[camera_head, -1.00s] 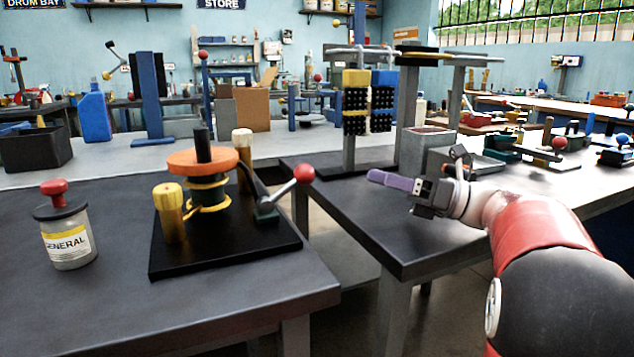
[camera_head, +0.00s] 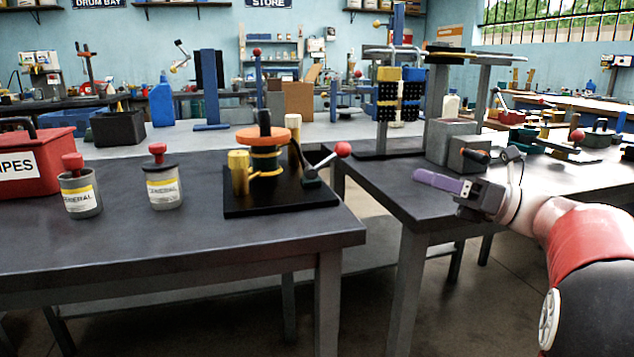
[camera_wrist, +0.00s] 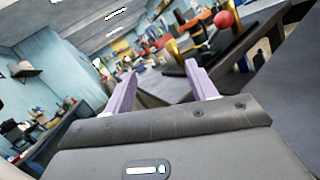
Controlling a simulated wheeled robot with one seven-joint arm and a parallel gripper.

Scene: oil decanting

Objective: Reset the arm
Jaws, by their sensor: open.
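My gripper (camera_head: 438,182) is at the right in the head view, above the dark bench on the right. Its purple fingers point left and my red and black arm reaches in from the lower right. In the wrist view the two purple fingers of my gripper (camera_wrist: 160,85) stand apart with nothing between them. The wrist view is tilted. Beyond the fingers it shows a red ball knob (camera_wrist: 224,19) and the dark bench top.
The left bench (camera_head: 130,230) holds a red box marked "WIPES" (camera_head: 40,160), two labelled cans (camera_head: 80,200) (camera_head: 164,194) and a black-based fixture (camera_head: 265,205) with a red-knobbed lever. A gap separates it from the right bench (camera_head: 395,190). Grey blocks (camera_head: 468,152) stand behind my gripper.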

